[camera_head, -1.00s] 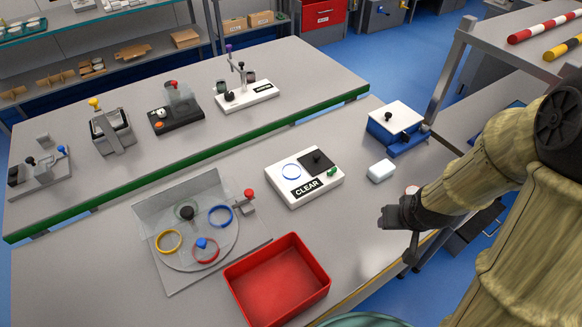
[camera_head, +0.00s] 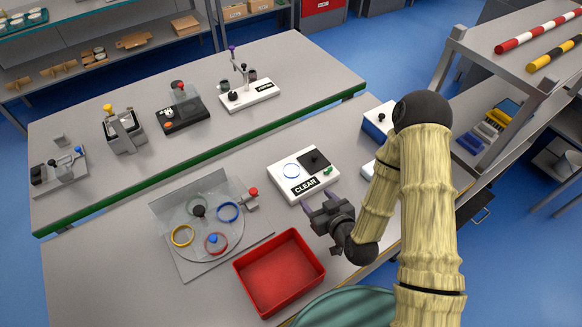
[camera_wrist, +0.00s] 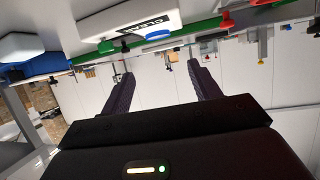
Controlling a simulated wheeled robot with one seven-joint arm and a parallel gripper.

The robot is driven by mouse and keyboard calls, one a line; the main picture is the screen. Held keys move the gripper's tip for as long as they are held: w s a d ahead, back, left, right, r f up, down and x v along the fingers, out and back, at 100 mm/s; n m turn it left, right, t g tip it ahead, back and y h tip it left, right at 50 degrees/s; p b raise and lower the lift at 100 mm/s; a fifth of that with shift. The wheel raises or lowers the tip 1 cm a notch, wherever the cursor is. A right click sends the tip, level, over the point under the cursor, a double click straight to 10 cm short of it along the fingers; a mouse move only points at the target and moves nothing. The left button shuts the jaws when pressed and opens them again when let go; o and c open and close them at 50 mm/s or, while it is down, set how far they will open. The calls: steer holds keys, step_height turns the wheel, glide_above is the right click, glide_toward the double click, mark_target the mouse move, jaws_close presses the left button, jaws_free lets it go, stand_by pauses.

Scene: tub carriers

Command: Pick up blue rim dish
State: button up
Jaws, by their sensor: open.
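The blue rim dish (camera_head: 228,211) lies on a round clear plate (camera_head: 208,252) at the left of the near table, in front of a clear upright shield. A yellow rim dish (camera_head: 182,236) and a red rim dish (camera_head: 215,243) share that plate. A blue knob stands by the red one. My gripper (camera_head: 325,204) is open and empty, above the table in front of the white CLEAR box, to the right of the dishes. In the wrist view its two dark fingers (camera_wrist: 158,90) are spread apart. The blue rim dish cannot be made out there.
A red tray (camera_head: 280,272) sits between the plate and my arm. The white CLEAR box (camera_head: 303,175) stands behind my gripper. A small red-knobbed post (camera_head: 253,195) stands right beside the blue rim dish. A blue box (camera_head: 378,124) is partly behind my arm.

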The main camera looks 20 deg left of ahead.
stand_by(0.3)
steer(key=b, duration=0.4)
glide_toward(292, 171)
steer(key=shift+x, duration=1)
steer(key=shift+w+a+f, duration=0.15)
steer(key=shift+w+a, duration=0.15)
steer(key=shift+a, duration=0.15)
steer(key=shift+p, duration=0.3)
steer(key=shift+p+x, duration=1.25)
steer(key=shift+x, duration=1.35)
steer(key=shift+d+f, duration=0.1)
steer(key=shift+d, duration=0.05)
